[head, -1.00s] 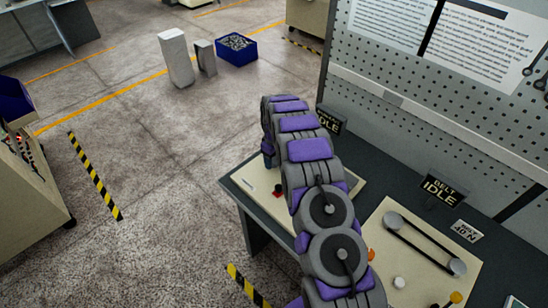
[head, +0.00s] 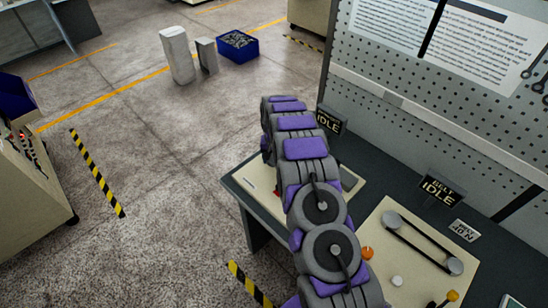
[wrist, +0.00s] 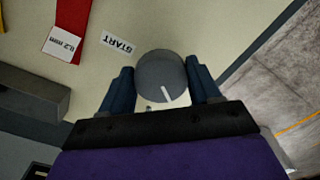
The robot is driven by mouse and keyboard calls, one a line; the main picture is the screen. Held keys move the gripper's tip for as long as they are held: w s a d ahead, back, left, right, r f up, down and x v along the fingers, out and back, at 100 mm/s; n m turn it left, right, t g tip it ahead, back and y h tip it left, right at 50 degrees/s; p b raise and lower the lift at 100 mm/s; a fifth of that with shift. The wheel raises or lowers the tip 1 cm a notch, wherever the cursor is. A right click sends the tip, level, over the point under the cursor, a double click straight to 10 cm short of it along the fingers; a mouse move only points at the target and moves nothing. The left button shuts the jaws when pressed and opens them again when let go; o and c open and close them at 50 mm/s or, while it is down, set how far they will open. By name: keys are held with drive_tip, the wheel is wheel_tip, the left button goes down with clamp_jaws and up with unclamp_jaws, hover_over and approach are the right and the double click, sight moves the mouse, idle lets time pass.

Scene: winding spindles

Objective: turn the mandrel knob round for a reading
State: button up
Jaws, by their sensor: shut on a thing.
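The mandrel knob (wrist: 161,75) is a round grey knob with a white pointer line, seen in the wrist view on a cream panel (wrist: 215,28). My gripper (wrist: 162,88) has its two dark blue fingers on either side of the knob and is shut on it. The white line points down and slightly right in the wrist view. A START label (wrist: 117,43) lies left of the knob. In the head view my arm hides the knob and my gripper.
A red strip with a 0.2 mm tag (wrist: 62,42) lies left of the knob. A grey block (wrist: 32,94) is at the left edge. In the head view, a belt unit (head: 423,243) with a BELT IDLE sign (head: 437,191) stands right of my arm, before a pegboard (head: 440,110).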

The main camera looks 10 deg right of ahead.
sight(272, 158)
drive_tip(key=m, duration=0.2)
drive_tip(key=m+p, duration=0.1)
drive_tip(key=m, duration=0.2)
drive_tip(key=shift+w+a+r+m, duration=0.15)
drive_tip(key=shift+w+r+m, duration=0.05)
drive_tip(key=shift+w+m, duration=0.1)
drive_tip(key=m+p, duration=0.1)
drive_tip(key=m, duration=0.3)
drive_tip(key=shift+m+p, duration=0.3)
drive_tip(key=shift+p, duration=0.1)
drive_tip(key=shift+w+a, duration=0.1)
drive_tip(key=o, duration=1.1)
drive_tip(key=shift+f, duration=0.15)
drive_tip(key=shift+c, duration=0.2)
wheel_tip(272, 158, up, 17)
